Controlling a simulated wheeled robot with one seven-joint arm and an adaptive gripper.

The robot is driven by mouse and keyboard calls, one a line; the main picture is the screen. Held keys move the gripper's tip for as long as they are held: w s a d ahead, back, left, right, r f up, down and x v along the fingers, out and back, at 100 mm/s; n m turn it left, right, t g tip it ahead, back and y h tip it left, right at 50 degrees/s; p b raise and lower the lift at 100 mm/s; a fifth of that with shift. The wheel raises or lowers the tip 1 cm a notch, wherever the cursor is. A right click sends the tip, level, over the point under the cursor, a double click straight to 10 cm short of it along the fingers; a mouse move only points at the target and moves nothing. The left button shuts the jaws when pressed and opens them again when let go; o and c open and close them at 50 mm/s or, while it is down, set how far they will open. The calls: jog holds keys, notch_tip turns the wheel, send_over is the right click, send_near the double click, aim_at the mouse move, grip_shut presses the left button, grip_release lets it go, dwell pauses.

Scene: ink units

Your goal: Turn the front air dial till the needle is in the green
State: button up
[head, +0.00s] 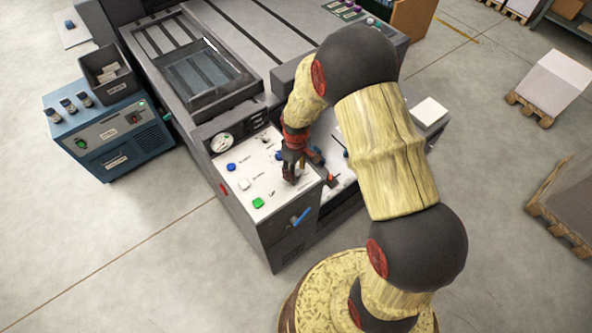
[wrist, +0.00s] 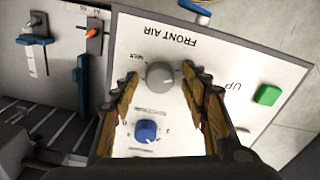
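The front air dial (wrist: 160,74) is a grey round knob beside the printed words FRONT AIR on a white panel (wrist: 215,65). In the wrist view, my gripper (wrist: 160,76) is open with one finger on each side of this dial, and gaps show between the fingers and the knob. In the head view, my gripper (head: 292,170) is over the right part of the panel and hides the dial. The round gauge (head: 221,142) with a white face is at the panel's back left. Its needle and any green zone are too small to read.
A blue knob (wrist: 146,131) sits near my fingers. A green button (wrist: 267,95) is on the panel, and a red switch (head: 224,187) is at its left edge. Blue and orange levers (wrist: 92,32) stand beside it. A blue-handled lever (head: 300,217) is on the front.

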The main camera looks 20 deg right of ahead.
jog(key=shift+c, duration=1.2)
jog(key=c, duration=0.8)
jog(key=shift+c, duration=0.2)
jog(key=shift+m, duration=0.3)
jog(key=m, duration=0.3)
jog(key=shift+m, duration=0.4)
jog(key=m, duration=0.4)
jog(key=shift+m+b, duration=0.3)
jog(key=shift+b, duration=0.1)
jog(key=m, duration=1.2)
jog(key=shift+m+b, duration=0.3)
